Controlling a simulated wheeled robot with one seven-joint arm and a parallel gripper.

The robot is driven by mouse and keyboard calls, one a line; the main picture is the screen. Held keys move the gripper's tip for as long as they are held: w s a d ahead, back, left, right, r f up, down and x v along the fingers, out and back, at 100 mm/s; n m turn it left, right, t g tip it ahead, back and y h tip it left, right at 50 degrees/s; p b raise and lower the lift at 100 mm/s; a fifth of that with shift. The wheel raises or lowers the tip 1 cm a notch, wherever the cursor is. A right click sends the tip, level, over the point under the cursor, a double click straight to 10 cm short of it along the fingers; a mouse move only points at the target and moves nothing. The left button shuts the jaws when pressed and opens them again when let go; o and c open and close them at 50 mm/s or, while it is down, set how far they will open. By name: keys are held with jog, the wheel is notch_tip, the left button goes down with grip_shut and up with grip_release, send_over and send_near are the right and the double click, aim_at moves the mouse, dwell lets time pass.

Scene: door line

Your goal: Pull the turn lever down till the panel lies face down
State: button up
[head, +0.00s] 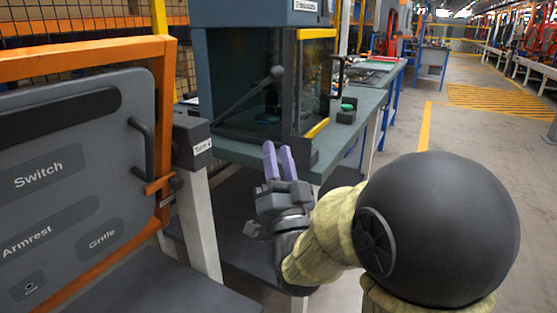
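The panel (75,165) is a grey board in an orange frame at the left, standing steeply with its labelled face, "Switch", "Armrest" and "Griffe", towards me. The turn lever (246,92) is a dark rod rising to the right from a dark box (190,138), labelled "Turn", on a pale post beside the frame. It ends in a round black knob (277,72). My gripper (277,148) has two purple fingers pointing up, below the knob and right of the post. The fingers look slightly apart, with nothing between them. It does not appear to touch the lever.
A bench (350,125) with a dark glass-fronted cabinet (255,80) edged in yellow stands behind the lever and gripper. A green-topped button box (347,112) sits on the bench. A dark surface (150,285) lies below the panel. Open floor (460,130) stretches away at the right.

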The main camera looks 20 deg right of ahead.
jog(key=c, duration=0.4)
jog(key=shift+w+f+g, duration=0.25)
jog(key=shift+g, duration=0.05)
grip_shut()
notch_tip(320, 180, down, 17)
jog(key=w+a+n+g+y+p, duration=0.1)
jog(key=w+n+g+y+p, duration=0.3)
jog(key=g, duration=0.8)
jog(key=s+f+n+g+h, duration=0.1)
jog(key=s+f+n+g, duration=0.1)
jog(key=s+f+g, duration=0.3)
jog(key=s+f+n+g+h, duration=0.1)
jog(key=s+f+n+g, duration=0.1)
jog(key=s+f+g, duration=0.4)
jog(key=s, duration=0.5)
jog(key=shift+s+b, duration=0.25)
jog(key=shift+b, duration=0.05)
jog(key=shift+w, duration=0.1)
